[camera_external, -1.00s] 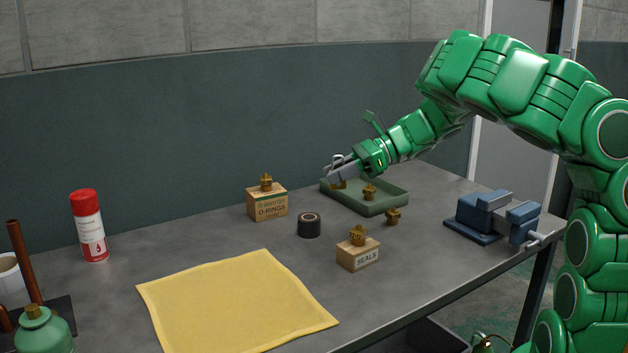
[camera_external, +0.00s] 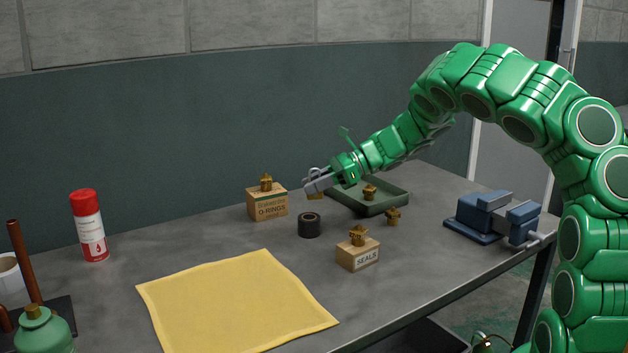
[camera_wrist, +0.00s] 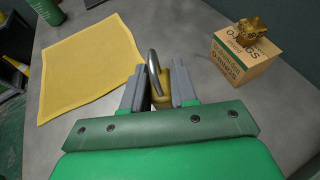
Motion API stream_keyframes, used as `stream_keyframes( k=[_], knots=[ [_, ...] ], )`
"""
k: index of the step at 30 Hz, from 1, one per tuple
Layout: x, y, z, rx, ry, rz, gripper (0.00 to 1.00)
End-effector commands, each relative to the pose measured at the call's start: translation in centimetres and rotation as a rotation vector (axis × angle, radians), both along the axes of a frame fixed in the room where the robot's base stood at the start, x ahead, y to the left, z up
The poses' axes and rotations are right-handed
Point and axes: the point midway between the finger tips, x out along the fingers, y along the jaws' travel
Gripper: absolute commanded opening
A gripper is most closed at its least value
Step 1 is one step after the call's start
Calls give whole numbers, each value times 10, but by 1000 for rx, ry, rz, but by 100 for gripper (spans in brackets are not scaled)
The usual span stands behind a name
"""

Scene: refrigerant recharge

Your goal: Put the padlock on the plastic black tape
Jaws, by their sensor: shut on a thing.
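The padlock (camera_external: 316,196) has a brass body and a silver shackle. My gripper (camera_external: 313,185) is shut on it and holds it in the air, behind and above the roll of black tape (camera_external: 309,225). In the wrist view the padlock (camera_wrist: 162,98) sits between the grey fingers of my gripper (camera_wrist: 158,92), with the shackle standing up. The black tape is a short dark roll lying flat on the table. I cannot make out the tape in the wrist view.
An O-rings box (camera_external: 268,205) and a seals box (camera_external: 358,255), each with a brass fitting on top, flank the tape. A green tray (camera_external: 392,205) and a blue vise (camera_external: 492,217) are to the right. A yellow cloth (camera_external: 235,305) lies in front.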

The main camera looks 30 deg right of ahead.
Motion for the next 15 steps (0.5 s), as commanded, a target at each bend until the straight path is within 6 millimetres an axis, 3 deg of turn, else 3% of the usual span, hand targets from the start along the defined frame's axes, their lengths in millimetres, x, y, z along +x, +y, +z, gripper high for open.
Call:
stream_keyframes(
  k=[6,15],
  knots=[
    [14,1,-17,2,0,-1,0],
    [21,2,-24,0,-2,1,0]
  ],
)
